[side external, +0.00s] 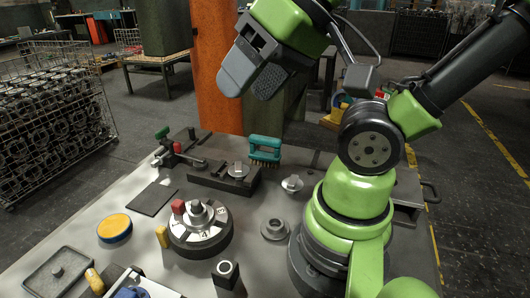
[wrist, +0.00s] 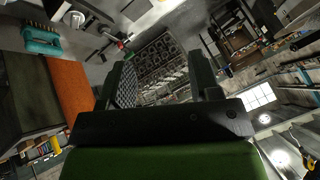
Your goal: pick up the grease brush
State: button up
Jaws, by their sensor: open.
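The grease brush (side external: 265,146) has a teal handle and short yellow-brown bristles. In the side view it is at the far edge of the table, by the right end of a dark block, bristles downward. In the wrist view the brush (wrist: 42,40) is at the upper left, outside the space between my fingers. My gripper (side external: 252,80) is open and empty, raised well above the table and above the brush in the side view. In the wrist view my gripper (wrist: 166,78) shows two dark fingers spread apart with nothing between them.
The dark fixture block (side external: 222,176) is left of the brush, and a small metal fitting (side external: 292,184) is to its right. A round numbered dial (side external: 199,232) stands nearer. An orange post (side external: 222,70) rises behind the table. A wire crate of castings (side external: 50,120) is at left.

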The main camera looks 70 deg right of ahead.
jog(key=w+d+f+n+g+h, duration=0.1)
jog(key=w+d+g+h, duration=0.1)
jog(key=w+d, duration=0.5)
jog(key=n+g, duration=0.3)
jog(key=g, duration=0.2)
send_over(265, 137)
jog(key=f, duration=1.5)
jog(key=shift+a+f, duration=0.3)
jog(key=shift+f, duration=0.05)
notch_tip(265, 137, down, 4)
jog(key=shift+s+d+f, duration=0.15)
jog(key=shift+f, duration=0.1)
notch_tip(265, 137, down, 6)
jog(key=shift+r, duration=0.1)
jog(key=shift+d, duration=0.1)
grip_shut()
